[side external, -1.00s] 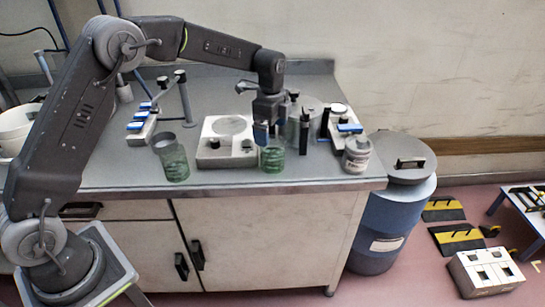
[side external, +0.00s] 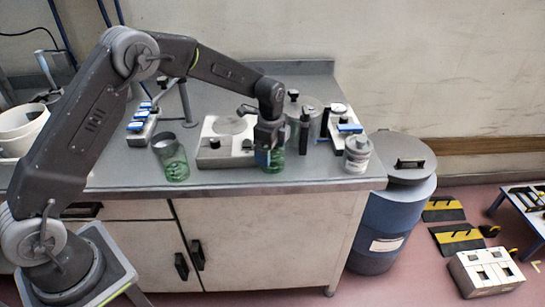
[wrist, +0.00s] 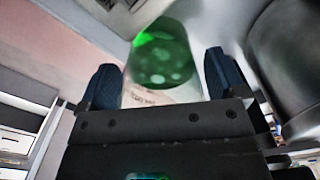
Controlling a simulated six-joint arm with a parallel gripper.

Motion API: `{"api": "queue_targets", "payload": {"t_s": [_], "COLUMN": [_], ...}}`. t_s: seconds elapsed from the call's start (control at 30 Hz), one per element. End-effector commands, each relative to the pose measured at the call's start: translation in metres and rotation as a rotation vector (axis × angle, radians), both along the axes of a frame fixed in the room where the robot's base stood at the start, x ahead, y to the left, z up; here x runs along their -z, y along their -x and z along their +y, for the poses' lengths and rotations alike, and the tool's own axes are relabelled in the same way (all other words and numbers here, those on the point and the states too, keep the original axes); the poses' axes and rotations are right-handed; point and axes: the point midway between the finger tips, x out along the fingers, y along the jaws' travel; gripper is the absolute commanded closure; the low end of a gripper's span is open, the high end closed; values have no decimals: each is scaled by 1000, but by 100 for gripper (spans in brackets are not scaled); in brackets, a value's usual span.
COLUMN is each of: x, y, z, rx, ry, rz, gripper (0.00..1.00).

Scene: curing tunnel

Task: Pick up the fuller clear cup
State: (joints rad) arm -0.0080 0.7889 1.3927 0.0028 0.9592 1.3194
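A clear cup with green contents (side external: 277,161) stands near the table's front edge, right of the white scale. My gripper (side external: 269,148) is lowered over it and hides much of its upper part. In the wrist view the cup (wrist: 163,55) lies between the two dark fingers of my gripper (wrist: 160,80), with a gap on each side, so the fingers look open. A second clear cup (side external: 172,158) stands left of the scale, with green contents in its lower part and clear wall above.
A white scale (side external: 213,161) stands between the cups. A dark upright post (side external: 304,134) is close right of my gripper, with a lidded jar (side external: 357,153) further right. A rack with blue-topped parts (side external: 141,122) stands at the back left.

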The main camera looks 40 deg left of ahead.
Motion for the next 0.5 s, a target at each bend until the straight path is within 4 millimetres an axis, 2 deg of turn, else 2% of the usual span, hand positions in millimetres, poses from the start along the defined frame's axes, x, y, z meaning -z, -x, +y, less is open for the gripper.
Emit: {"api": "queue_targets", "payload": {"t_s": [0.03,0.4,0.5], "x": [0,-1,-1], "y": [0,0,0], "z": [0,0,0], "rx": [0,0,0], "ry": [0,0,0], "rz": [0,-1,-2], "gripper": [15,51,57]}}
